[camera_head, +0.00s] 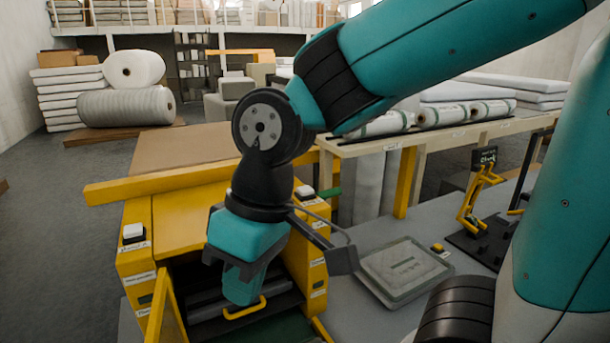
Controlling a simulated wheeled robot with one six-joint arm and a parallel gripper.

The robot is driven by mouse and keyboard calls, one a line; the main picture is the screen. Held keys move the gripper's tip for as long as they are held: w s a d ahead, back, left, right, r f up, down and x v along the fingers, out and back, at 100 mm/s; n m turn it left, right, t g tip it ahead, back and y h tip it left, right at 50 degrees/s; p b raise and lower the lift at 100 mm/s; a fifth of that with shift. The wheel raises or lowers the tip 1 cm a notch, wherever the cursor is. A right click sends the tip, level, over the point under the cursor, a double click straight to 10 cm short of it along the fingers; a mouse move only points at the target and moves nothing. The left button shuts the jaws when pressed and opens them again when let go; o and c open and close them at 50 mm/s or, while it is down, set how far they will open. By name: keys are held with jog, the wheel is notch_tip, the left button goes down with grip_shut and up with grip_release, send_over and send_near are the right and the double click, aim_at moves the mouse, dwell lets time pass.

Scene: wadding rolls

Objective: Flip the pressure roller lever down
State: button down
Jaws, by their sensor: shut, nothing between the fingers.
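A yellow machine (180,220) stands in front of me with an open dark bay in its front. A yellow U-shaped handle (262,303) sits low in that bay; it may be the pressure roller lever, but its label is not visible. My gripper (241,298) points down into the bay, shut and with nothing between its fingers. Its tip is right above or against the handle; I cannot tell if they touch. My gripper and wrist hide part of the bay and the rollers inside.
A yellow flap (165,312) stands at the bay's left. On the grey bench at right are a flat pale pad (402,270) and a yellow clamp-like stand (474,205) on a black base. A yellow bar (135,188) crosses the machine's top. White rolls (125,107) lie farther back.

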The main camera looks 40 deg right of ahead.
jog(key=w+d+r+m+h+p, duration=0.35)
jog(key=w+d+m, duration=0.45)
jog(key=w+d, duration=0.45)
jog(key=w+d+r+m+h+p, duration=0.35)
jog(key=w+d+m, duration=0.65)
jog(key=w, duration=0.4)
jog(key=w+d+f+m+g+p, duration=0.1)
jog(key=w+d+m+g, duration=0.15)
jog(key=d+m, duration=0.7)
jog(key=shift+n+g+y, duration=0.25)
jog(key=shift+n+y, duration=0.1)
jog(key=shift+y, duration=0.05)
jog(key=shift+s+b+x, duration=0.2)
jog(key=shift+b+x, duration=0.55)
jog(key=shift+x, duration=2.9)
jog(key=shift+s+b+x, duration=0.2)
jog(key=shift+b+x, duration=0.5)
jog(key=shift+x, duration=2.9)
jog(key=shift+d, duration=0.1)
